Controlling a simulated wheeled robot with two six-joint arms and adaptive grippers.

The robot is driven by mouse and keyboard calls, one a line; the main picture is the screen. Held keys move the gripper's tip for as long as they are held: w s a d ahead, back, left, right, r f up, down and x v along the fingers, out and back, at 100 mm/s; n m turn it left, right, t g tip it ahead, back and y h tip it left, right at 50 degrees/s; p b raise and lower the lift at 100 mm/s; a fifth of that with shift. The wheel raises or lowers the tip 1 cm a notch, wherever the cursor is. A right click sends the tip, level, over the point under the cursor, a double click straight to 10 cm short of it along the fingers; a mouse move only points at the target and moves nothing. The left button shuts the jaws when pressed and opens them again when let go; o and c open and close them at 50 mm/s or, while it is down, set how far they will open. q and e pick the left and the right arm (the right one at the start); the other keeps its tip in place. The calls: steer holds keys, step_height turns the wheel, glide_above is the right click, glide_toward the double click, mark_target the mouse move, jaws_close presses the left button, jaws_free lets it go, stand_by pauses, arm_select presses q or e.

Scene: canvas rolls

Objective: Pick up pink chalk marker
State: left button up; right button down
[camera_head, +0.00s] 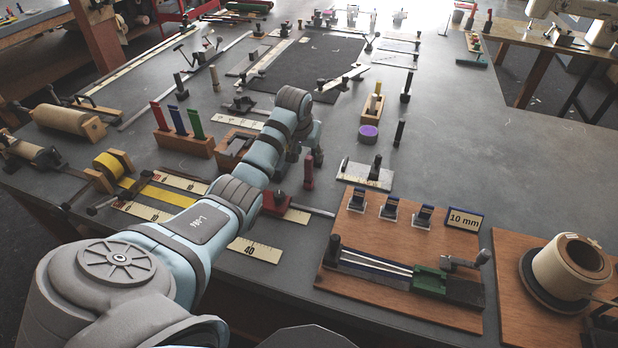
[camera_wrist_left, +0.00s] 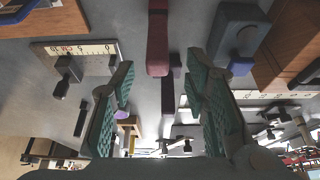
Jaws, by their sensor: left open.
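The pink chalk marker (camera_head: 308,171) stands upright on the grey table, just in front of my left gripper in the head view. In the left wrist view the marker (camera_wrist_left: 157,42) shows as a dark pink bar at the top centre, in line with the gap between the fingers. My left gripper (camera_wrist_left: 160,82) is open with its green-padded fingers apart and nothing between them. In the head view my left gripper (camera_head: 305,148) is partly hidden by its own wrist. My right gripper is in neither view.
A wooden block with red, blue and green markers (camera_head: 180,130) stands to the left. A ruler plate (camera_head: 365,176) lies to the right, near a purple roll (camera_head: 368,133). A brown board with clips (camera_head: 400,240) lies at the front right. A red block (camera_head: 281,203) sits nearby.

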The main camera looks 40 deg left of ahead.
mark_target(310, 166)
arm_select(q)
steer(key=x, duration=0.4)
steer(key=b+x, duration=0.1)
steer(key=x, duration=0.2)
steer(key=shift+s+d+f, duration=0.2)
steer(key=shift+s, duration=0.1)
steer(key=shift+s+r, duration=0.15)
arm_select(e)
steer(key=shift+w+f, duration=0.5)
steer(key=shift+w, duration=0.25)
arm_select(q)
jaws_close()
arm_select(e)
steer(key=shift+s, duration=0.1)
